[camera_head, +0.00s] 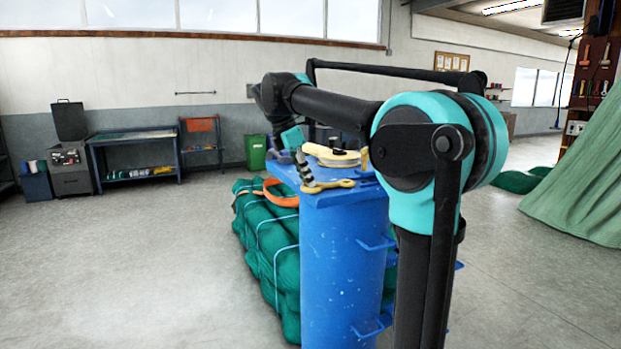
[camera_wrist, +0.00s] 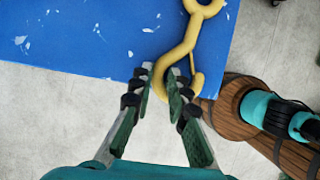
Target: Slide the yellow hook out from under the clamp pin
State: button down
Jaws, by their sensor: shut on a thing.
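The yellow hook (camera_head: 341,184) lies along the near edge of the blue stand's top (camera_head: 338,199). In the wrist view the hook (camera_wrist: 188,42) has an eye at the top and a curved lower end. My gripper (camera_wrist: 160,84) is shut on that lower end, at the edge of the blue top. In the head view my gripper (camera_head: 309,185) is at the hook's left end. A small yellow upright piece (camera_head: 364,159) stands at the right of the top; I cannot tell whether it is the clamp pin. No pin shows in the wrist view.
A cream and yellow rounded object (camera_head: 333,156) sits behind the hook on the top. Bundled green nets (camera_head: 268,245) with an orange band (camera_head: 280,193) lie left of the stand. Blue side handles (camera_head: 374,243) stick out. The floor at left is clear.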

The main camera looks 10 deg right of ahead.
jog(key=shift+a, duration=0.25)
jog(key=c, duration=1.4)
grip_release()
jog(key=v, duration=1.2)
